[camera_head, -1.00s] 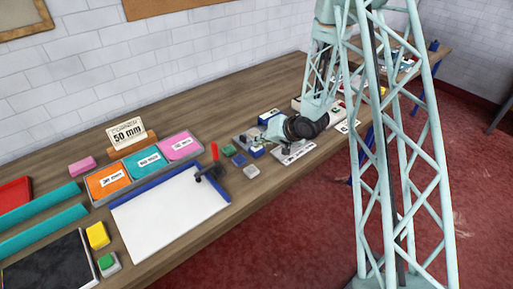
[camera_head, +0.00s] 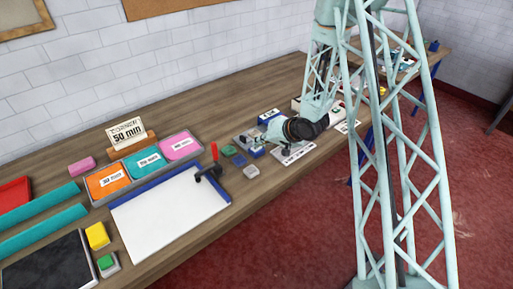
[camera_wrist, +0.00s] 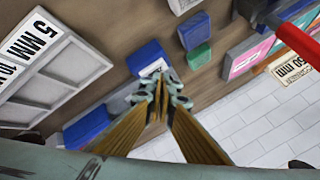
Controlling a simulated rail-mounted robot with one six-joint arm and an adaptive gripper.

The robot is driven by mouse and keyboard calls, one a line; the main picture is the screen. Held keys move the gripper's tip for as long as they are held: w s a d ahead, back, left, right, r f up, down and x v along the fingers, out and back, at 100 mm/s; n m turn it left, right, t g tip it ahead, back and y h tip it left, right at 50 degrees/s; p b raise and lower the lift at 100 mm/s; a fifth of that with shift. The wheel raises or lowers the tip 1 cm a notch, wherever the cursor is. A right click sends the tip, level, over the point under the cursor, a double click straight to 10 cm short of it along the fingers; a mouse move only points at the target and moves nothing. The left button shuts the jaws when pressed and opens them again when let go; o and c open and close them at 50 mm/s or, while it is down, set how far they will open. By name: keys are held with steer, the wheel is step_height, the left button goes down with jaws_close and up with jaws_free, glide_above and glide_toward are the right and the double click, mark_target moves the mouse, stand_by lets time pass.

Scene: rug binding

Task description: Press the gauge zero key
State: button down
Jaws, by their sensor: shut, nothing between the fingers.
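The gauge (camera_head: 241,139) is a low grey unit on the bench, with a blue block (camera_head: 257,152) at its front. My gripper (camera_head: 262,143) is over it, fingers shut and pointing down, and it hides much of the unit. In the wrist view my fingertips (camera_wrist: 160,88) are together beside the blue block (camera_wrist: 148,58), covering part of a white label there. I cannot tell whether the fingertips touch it. No zero key can be told apart clearly; it may be hidden behind the fingers.
Small green (camera_wrist: 197,57), blue (camera_wrist: 193,30) and grey (camera_head: 251,172) blocks stand nearby. A labelled blue box (camera_head: 269,117) sits behind.

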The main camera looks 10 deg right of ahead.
steer(key=shift+r, duration=0.15)
steer(key=shift+r+p, duration=0.65)
steer(key=shift+r, duration=0.05)
steer(key=shift+r, duration=0.1)
steer(key=shift+r+p, duration=1.85)
steer(key=shift+r, duration=0.6)
